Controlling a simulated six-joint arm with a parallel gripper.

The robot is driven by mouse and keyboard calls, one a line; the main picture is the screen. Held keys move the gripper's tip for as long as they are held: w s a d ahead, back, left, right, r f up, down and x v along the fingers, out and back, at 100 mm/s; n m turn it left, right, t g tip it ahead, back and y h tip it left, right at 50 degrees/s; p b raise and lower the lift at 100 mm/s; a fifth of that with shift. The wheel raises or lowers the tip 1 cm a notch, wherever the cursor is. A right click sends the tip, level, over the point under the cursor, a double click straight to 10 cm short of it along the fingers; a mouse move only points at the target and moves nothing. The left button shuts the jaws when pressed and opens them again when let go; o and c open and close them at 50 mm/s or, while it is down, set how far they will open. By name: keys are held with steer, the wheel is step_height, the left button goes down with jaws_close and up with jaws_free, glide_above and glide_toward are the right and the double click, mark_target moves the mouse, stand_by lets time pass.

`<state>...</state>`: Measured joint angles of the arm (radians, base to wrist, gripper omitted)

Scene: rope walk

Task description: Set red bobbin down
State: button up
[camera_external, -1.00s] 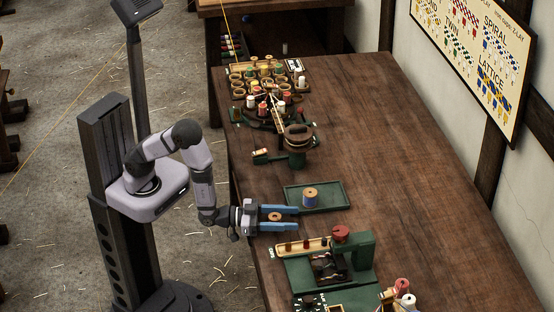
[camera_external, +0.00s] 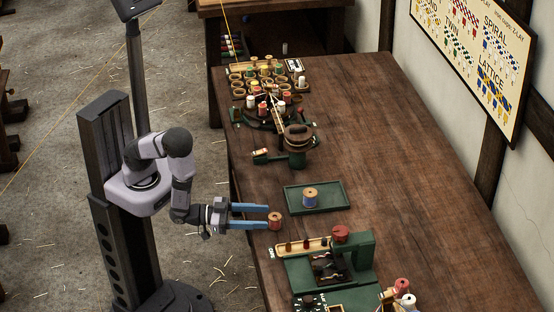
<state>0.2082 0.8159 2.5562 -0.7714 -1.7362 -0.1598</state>
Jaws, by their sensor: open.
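The red bobbin (camera_external: 274,221), with a pale wooden top, stands upright on the bench near its left edge, in front of the green tray. My gripper (camera_external: 267,217) is open, its two blue fingers pointing right. The fingertips end at or just left of the bobbin; the view does not show whether one still touches it. A blue bobbin (camera_external: 310,197) stands upright in the green tray (camera_external: 335,204).
A green machine with a red knob (camera_external: 341,233) stands on the near side of the bobbin. A green-based winder (camera_external: 297,145) and a rack of bobbins (camera_external: 262,80) stand further back. The bench's right side (camera_external: 430,180) is clear.

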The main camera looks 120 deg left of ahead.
steer(key=shift+p+v, duration=0.95)
steer(key=shift+v, duration=0.35)
steer(key=shift+a+r, duration=0.1)
